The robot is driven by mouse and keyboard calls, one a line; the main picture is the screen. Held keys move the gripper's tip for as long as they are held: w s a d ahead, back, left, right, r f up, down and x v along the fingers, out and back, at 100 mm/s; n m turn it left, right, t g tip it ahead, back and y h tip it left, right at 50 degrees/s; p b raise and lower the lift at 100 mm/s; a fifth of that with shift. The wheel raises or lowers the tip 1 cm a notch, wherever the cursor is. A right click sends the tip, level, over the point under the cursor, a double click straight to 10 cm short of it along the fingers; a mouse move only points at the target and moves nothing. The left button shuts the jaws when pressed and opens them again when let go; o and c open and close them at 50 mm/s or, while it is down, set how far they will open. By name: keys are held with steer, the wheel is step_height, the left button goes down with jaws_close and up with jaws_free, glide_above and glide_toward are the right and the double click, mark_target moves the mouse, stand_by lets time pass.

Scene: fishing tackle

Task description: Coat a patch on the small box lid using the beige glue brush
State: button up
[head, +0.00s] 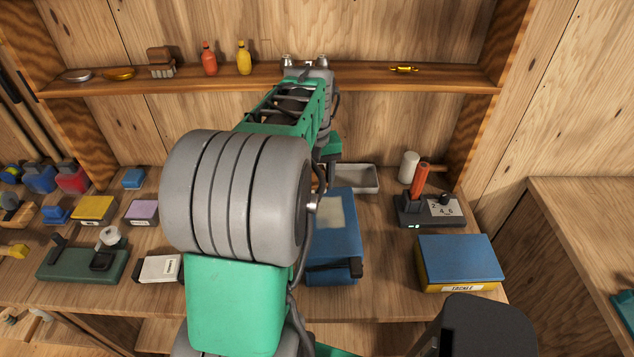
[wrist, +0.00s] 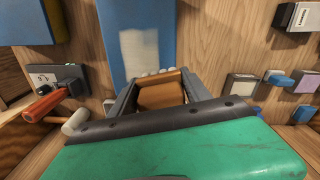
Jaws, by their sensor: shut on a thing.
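A blue box lid (head: 345,245) lies on the bench, partly behind my arm. It bears a pale, roughly rectangular patch (head: 329,213). In the wrist view the blue lid (wrist: 112,35) and its patch (wrist: 139,52) lie just beyond my gripper (wrist: 158,84). My gripper is shut on a brown-orange block with whitish tips (wrist: 159,94), which looks like the glue brush. The brush tips are near the patch's near edge; I cannot tell whether they touch.
A grey tray (head: 360,178) stands behind the lid. A dark station with an orange handle (head: 421,180), a white-headed mallet (head: 408,166) and a blue-topped tackle box (head: 458,258) are to the right. Small boxes and a green device (head: 80,264) are left. A shelf (head: 370,77) runs above.

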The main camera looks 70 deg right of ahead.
steer(key=shift+r+p, duration=0.55)
steer(key=shift+r, duration=0.65)
